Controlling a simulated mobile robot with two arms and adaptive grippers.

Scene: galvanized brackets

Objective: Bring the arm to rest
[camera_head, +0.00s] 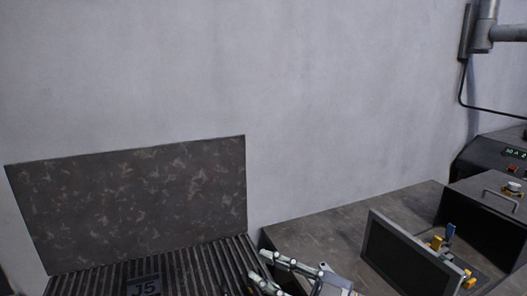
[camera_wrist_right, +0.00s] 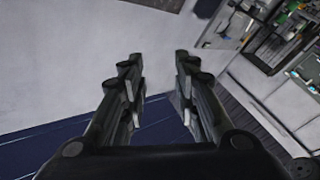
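My right gripper (camera_head: 262,268) shows at the bottom middle of the head view, in front of the right end of a dark ribbed surface (camera_head: 200,270). In the right wrist view my right gripper (camera_wrist_right: 158,85) has its two fingers apart with nothing between them. Past the fingers are a pale grey surface and a dark blue area (camera_wrist_right: 60,155). My left gripper is in neither view.
A dark mottled panel (camera_head: 130,205) stands against the grey wall behind the ribbed surface, which is marked J5. On the right, a dark worktop (camera_head: 320,240) holds a tilted framed panel (camera_head: 400,255), small yellow and blue parts (camera_head: 440,240) and a dark box (camera_head: 490,205).

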